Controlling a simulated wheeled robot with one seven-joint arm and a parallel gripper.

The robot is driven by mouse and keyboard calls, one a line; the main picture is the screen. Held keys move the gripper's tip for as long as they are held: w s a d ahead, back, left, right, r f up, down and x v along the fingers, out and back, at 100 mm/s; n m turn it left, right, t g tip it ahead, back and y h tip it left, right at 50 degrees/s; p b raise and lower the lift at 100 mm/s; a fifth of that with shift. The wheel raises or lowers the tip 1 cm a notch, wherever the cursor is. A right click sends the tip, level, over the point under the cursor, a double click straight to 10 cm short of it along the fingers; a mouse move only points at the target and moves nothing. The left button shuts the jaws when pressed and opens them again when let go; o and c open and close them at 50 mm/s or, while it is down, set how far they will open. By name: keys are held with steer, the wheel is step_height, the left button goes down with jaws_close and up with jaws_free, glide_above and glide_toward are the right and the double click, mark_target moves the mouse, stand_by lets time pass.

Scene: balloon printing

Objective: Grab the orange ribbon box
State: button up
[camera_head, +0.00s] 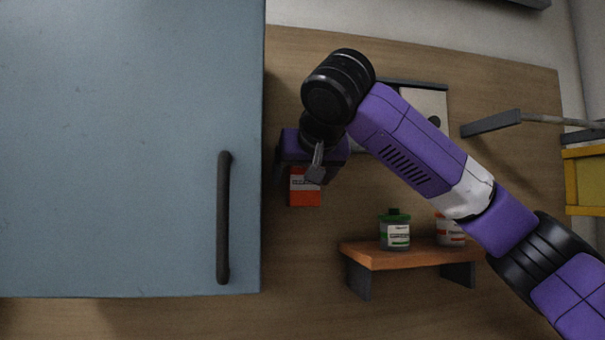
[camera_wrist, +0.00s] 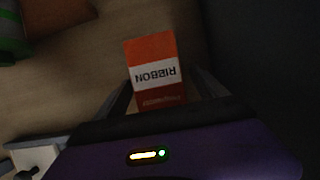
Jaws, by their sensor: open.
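The orange ribbon box (camera_head: 305,190) has a white label band and sits on the wooden surface, just right of the blue-grey cabinet door. In the wrist view the box (camera_wrist: 152,52) shows the word RIBBON upside down. My gripper (camera_head: 299,174) is at the box, its fingers reaching down toward it. In the wrist view the fingers of my gripper (camera_wrist: 163,92) stand apart, one on each side of the box's near part. I cannot tell whether either finger touches it. The box's near end is partly hidden by my gripper body.
The blue-grey cabinet (camera_head: 120,150) with a dark handle (camera_head: 224,218) stands close to my gripper's left. An orange shelf (camera_head: 400,257) holds a green-lidded jar (camera_head: 395,230) and an orange-and-white jar (camera_head: 449,232). A yellow bin (camera_head: 586,181) is at far right.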

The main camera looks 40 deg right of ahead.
steer(key=shift+d, duration=0.1)
steer(key=shift+c, duration=0.2)
steer(key=c, duration=1.5)
steer(key=shift+r, duration=0.15)
